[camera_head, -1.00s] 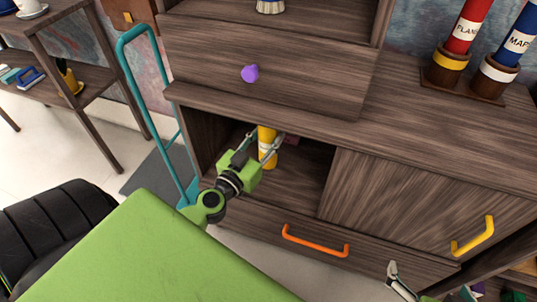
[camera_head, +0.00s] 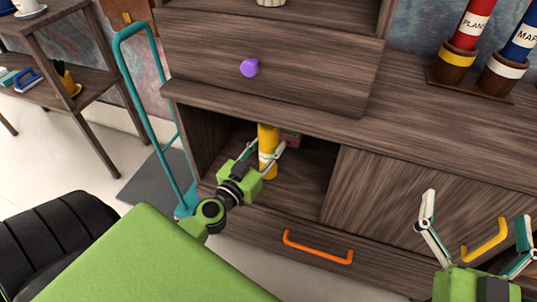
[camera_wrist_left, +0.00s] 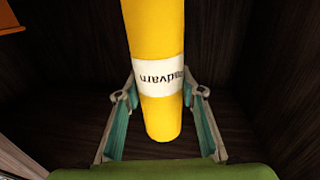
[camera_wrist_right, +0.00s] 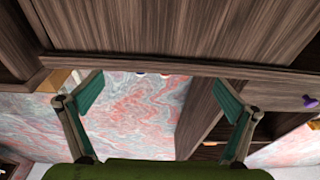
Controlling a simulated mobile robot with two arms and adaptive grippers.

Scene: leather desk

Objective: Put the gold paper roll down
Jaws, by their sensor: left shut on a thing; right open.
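The gold paper roll (camera_head: 268,137), a yellow cylinder with a white label, stands about upright inside the open left compartment of the wooden cabinet (camera_head: 350,128). My left gripper (camera_head: 268,156) reaches into the compartment and is shut on the roll. In the left wrist view the roll (camera_wrist_left: 156,35) is between the fingers at its label, with its lower end at the compartment floor; whether it touches cannot be told. My right gripper (camera_head: 476,206) is open and empty in front of the cabinet's right door.
An orange handle (camera_head: 318,248) and a yellow handle (camera_head: 484,240) stick out of the cabinet front. A teal trolley (camera_head: 150,120) stands left of the opening. Compartment floor right of the roll is free.

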